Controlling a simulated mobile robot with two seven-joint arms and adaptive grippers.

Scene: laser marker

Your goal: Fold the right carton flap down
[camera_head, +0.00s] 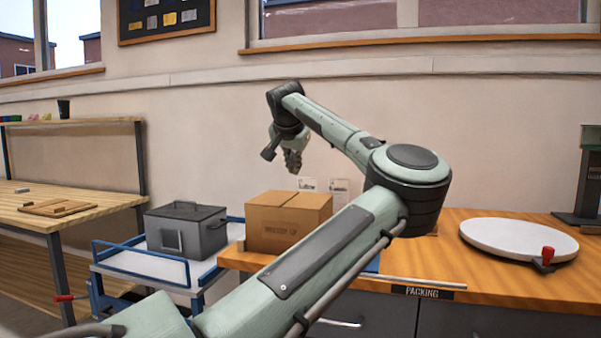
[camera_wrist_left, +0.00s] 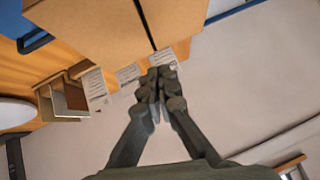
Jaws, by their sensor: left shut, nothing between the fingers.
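The brown carton (camera_head: 272,229) stands on the packing bench, left of my forearm. Its top looks flat in the head view, with no flap standing up. In the left wrist view the carton (camera_wrist_left: 100,27) shows two top panels beside a dark narrow seam. The right carton flap lies about level with the other panel; I cannot tell whether it is fully flush. My left gripper (camera_head: 293,164) is shut and empty, above and behind the carton near the wall. Its fingertips also show in the left wrist view (camera_wrist_left: 160,85), apart from the carton. My right gripper is out of view.
A grey lidded box (camera_head: 186,230) sits on a blue-railed cart (camera_head: 140,262) at left. A round white turntable (camera_head: 518,240) lies on the wooden bench (camera_head: 463,223) at right. Paper labels (camera_head: 339,186) are on the wall behind the carton. A wooden table (camera_head: 85,197) stands far left.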

